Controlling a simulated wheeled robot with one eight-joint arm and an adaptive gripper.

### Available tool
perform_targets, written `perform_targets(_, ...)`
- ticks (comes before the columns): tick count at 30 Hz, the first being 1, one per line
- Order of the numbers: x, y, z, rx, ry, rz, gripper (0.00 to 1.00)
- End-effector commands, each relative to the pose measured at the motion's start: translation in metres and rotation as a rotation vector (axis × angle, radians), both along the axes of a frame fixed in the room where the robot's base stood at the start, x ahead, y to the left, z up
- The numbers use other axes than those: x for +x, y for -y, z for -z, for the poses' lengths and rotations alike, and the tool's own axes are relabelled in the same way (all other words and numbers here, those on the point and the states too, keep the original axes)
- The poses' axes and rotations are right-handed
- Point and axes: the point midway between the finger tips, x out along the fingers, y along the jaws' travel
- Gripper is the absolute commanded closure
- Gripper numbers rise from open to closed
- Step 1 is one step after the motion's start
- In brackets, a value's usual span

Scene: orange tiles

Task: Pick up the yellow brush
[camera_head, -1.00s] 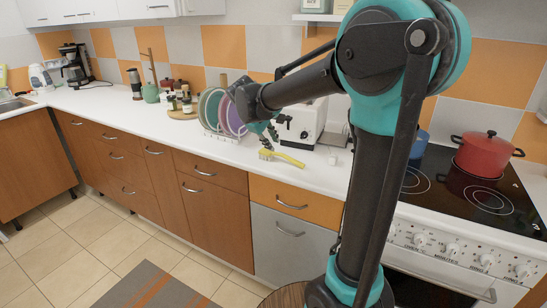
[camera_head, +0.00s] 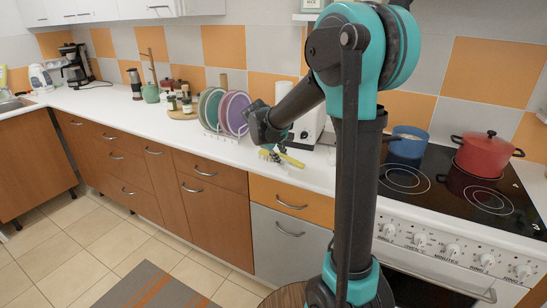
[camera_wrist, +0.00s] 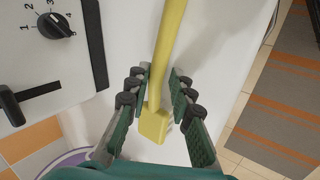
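The yellow brush (camera_head: 291,161) lies on the white counter in front of the toaster, partly hidden by my arm in the head view. In the wrist view the brush (camera_wrist: 167,60) runs from the top edge down to its wider yellow head, which sits between my fingers. My gripper (camera_wrist: 160,82) is open, with one finger on each side of the brush and gaps visible on both sides. In the head view my gripper (camera_head: 277,153) is low over the counter at the brush, mostly hidden behind my wrist.
The white toaster (camera_head: 307,126) stands just behind the brush; its dial and lever show in the wrist view. A rack with plates (camera_head: 233,113) is to the left. A stove with a blue pot (camera_head: 408,143) and a red pot (camera_head: 486,155) is to the right.

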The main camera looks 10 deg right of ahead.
Motion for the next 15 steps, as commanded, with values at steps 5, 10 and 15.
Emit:
perform_targets(5, -0.0002, -0.0002, -0.0002, 0.000, 0.000, 0.000, 0.92)
perform_targets(10, -0.0002, -0.0002, -0.0003, 0.000, 0.000, 0.000, 1.00)
perform_targets(15, -0.0002, -0.0001, -0.0003, 0.000, 0.000, 0.000, 1.00)
